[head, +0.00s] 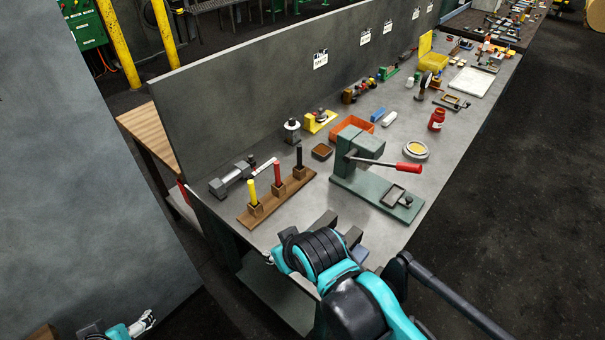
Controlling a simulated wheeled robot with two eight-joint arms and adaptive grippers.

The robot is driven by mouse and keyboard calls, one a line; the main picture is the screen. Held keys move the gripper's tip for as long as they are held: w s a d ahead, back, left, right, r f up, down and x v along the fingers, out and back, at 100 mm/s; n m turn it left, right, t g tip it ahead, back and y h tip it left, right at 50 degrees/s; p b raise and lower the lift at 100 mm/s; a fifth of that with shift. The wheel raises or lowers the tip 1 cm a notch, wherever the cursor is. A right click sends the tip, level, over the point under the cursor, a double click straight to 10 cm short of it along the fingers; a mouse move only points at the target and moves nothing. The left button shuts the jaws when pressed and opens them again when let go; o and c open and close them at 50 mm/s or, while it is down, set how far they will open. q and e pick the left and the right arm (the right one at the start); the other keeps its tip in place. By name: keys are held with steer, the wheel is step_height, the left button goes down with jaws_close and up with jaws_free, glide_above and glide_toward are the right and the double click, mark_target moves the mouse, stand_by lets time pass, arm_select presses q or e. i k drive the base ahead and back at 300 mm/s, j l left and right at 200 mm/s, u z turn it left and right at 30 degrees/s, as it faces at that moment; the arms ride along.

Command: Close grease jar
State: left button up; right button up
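A low round container (416,150) with a pale rim and yellowish contents stands open on the bench, right of the red-handled press. It looks like the grease jar. I cannot make out a separate lid for it. A red bottle-like jar (436,120) with a pale label stands just behind it. My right gripper (342,230) is over the near end of the bench, well short of the round container; its fingers are mostly hidden by my wrist. My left gripper (143,323) is low at the bottom left, away from the bench, too small to read.
A green press (376,180) with a red-tipped lever stands between my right gripper and the round container. A wooden rack (276,199) with coloured handles, an orange bin (352,129) and a grey vise-like tool (232,179) lie left. A grey panel borders the bench's left side.

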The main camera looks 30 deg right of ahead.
mark_target(437, 118)
steer(key=i+z, duration=0.1)
steer(key=z, duration=0.8)
